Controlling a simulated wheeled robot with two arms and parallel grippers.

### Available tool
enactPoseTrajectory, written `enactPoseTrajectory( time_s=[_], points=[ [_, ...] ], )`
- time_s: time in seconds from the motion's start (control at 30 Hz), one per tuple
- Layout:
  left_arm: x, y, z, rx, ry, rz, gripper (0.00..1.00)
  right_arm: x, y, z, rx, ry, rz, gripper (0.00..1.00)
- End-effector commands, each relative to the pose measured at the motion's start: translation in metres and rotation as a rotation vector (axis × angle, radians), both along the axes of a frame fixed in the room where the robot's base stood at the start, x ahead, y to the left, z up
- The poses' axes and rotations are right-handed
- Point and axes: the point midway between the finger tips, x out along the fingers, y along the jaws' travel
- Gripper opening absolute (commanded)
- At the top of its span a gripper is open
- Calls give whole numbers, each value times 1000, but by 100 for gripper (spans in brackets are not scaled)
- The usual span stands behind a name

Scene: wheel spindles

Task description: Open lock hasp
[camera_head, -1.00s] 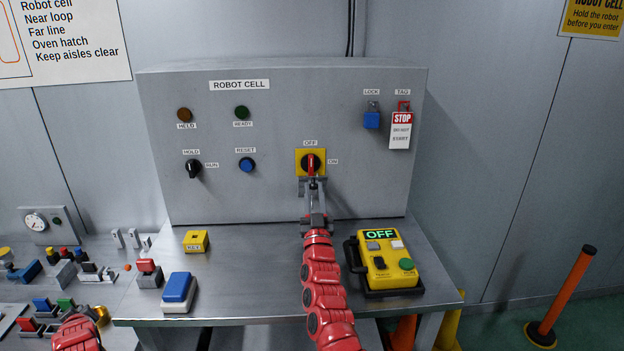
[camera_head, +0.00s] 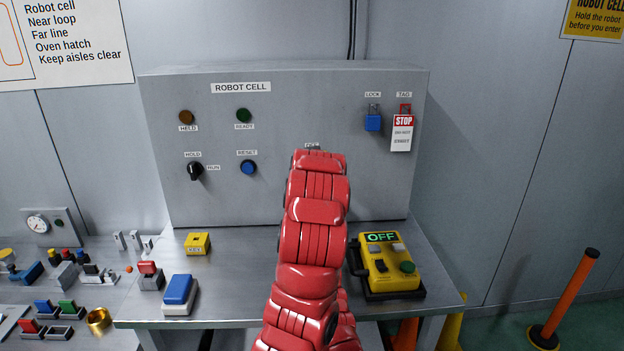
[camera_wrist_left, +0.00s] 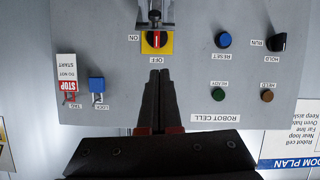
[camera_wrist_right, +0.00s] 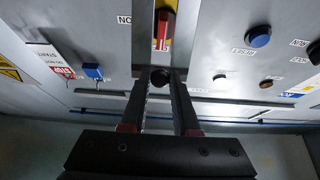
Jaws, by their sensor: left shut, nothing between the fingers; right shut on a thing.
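The switch has a red handle (camera_wrist_left: 156,40) on a yellow plate (camera_wrist_left: 146,47), with OFF and ON labels. The grey metal hasp (camera_wrist_left: 142,14) is beside the handle in the left wrist view, partly cut off by the frame edge. My left gripper (camera_wrist_left: 160,73) is shut and empty in front of the panel, near the OFF label. My right gripper (camera_wrist_right: 160,74) is shut on a dark round part at the hasp; the red handle (camera_wrist_right: 165,28) shows just beyond. In the head view my raised red arm hides the switch, hasp and both grippers.
A blue padlock (camera_head: 373,122) and a red STOP tag (camera_head: 402,134) hang at the panel's upper right. A yellow pendant reading OFF (camera_head: 388,268) lies on the bench. A blue-topped block (camera_head: 179,290) and a yellow box (camera_head: 197,243) stand left.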

Motion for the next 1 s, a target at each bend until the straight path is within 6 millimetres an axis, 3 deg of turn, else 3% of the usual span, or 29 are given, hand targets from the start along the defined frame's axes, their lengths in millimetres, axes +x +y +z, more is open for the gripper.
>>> enactPoseTrajectory(
  time_s=[0.7,1.0],
  points=[
    [84,-5,-38,3,5,-3,0,0,0,-1,-1,3,0,0],
    [85,-8,-70,0,5,-3,0,0,0,-1,-1,3,0,0]
  ],
)
